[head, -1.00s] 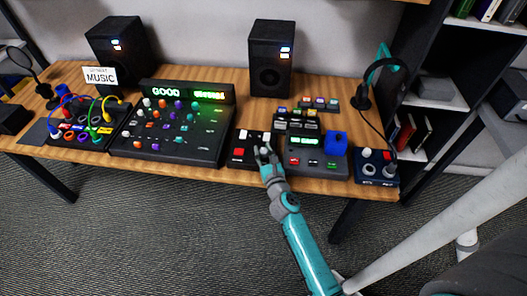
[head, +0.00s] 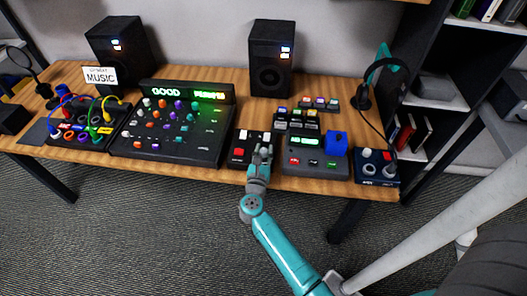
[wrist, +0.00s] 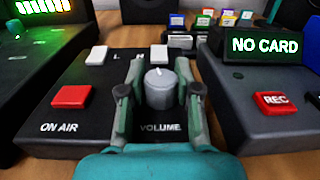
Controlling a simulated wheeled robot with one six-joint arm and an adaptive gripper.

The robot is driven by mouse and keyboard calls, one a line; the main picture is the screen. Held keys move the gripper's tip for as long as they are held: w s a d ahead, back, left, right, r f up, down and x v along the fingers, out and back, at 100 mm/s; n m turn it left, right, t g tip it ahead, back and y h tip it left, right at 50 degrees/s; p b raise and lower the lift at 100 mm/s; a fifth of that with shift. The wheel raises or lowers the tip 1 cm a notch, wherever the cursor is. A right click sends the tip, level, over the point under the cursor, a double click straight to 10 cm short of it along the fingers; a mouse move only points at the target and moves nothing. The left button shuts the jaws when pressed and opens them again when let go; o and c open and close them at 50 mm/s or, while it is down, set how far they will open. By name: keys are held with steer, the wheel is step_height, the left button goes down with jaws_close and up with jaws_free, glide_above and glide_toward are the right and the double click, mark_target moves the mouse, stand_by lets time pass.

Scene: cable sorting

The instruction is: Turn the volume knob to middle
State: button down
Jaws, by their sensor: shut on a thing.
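The volume knob (wrist: 159,88) is a grey round knob above the word VOLUME on a black control box (wrist: 75,125). Its pale pointer mark faces away from me, close to straight up in the wrist view. My gripper (wrist: 160,92) has one finger on each side of the knob and is shut on it. Part of the lettering behind the knob is hidden, with an L showing to its left. In the head view my gripper (head: 262,150) is over the right part of the black box (head: 239,162) and covers the knob.
A red ON AIR button (wrist: 72,97) and two white buttons are on the same box. To the right is a recorder (wrist: 275,125) reading NO CARD with a red REC button. A mixer (head: 170,150) stands close on the left.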

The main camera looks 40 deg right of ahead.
steer(key=shift+m+g+h, duration=0.9)
steer(key=shift+m+g, duration=0.1)
steer(key=shift+g, duration=0.5)
steer(key=shift+r, duration=0.1)
steer(key=c, duration=0.8)
jaws_free()
steer(key=shift+s+a, duration=0.1)
steer(key=shift+a, duration=0.05)
steer(key=v, duration=1.1)
steer(key=shift+s+a, duration=0.1)
steer(key=shift+a, duration=0.3)
